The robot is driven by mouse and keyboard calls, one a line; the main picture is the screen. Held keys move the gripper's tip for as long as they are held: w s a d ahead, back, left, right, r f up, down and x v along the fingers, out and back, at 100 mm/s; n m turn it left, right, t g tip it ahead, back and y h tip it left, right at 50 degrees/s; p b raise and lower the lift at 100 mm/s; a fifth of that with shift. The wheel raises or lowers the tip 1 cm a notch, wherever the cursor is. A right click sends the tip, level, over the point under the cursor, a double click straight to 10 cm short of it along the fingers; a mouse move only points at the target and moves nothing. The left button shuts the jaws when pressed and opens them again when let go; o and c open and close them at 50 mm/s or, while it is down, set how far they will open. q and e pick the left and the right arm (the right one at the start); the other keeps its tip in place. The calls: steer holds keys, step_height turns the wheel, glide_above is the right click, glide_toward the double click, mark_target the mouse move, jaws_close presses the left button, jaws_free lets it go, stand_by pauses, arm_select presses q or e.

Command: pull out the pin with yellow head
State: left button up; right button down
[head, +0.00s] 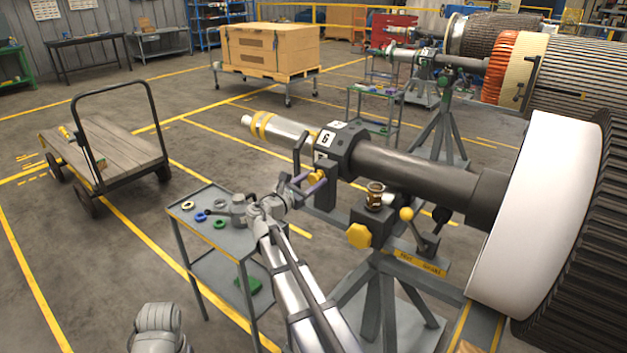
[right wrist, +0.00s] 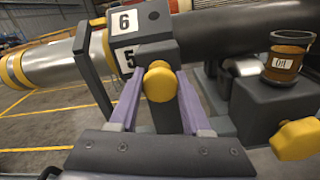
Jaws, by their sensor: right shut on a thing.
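The pin's yellow head (head: 315,177) sits at the dark clamp block (head: 334,146) labelled 6 on the rotor shaft. It also shows in the right wrist view (right wrist: 160,81), centred between two purple fingers. My right gripper (head: 311,182) is shut on the yellow head, one finger on each side; it also shows in the right wrist view (right wrist: 159,88). The pin's shank is hidden behind the head, so I cannot tell how deep it sits. My left gripper is not in view.
A yellow knob (head: 360,236) and a yellow ball-ended lever (head: 406,214) are on the stand close by. An oil cup (head: 375,195) stands above the knob. A small tool table (head: 185,214) with coloured rings is left of my right arm. A wooden cart (head: 118,146) stands farther left.

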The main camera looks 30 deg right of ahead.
mark_target(312, 180)
steer(key=v, duration=0.3)
steer(key=shift+s+a, duration=0.2)
steer(key=shift+a, duration=0.05)
steer(key=shift+f, duration=0.1)
steer(key=shift+c, duration=1.8)
jaws_free()
steer(key=v, duration=0.8)
steer(key=shift+w, duration=0.1)
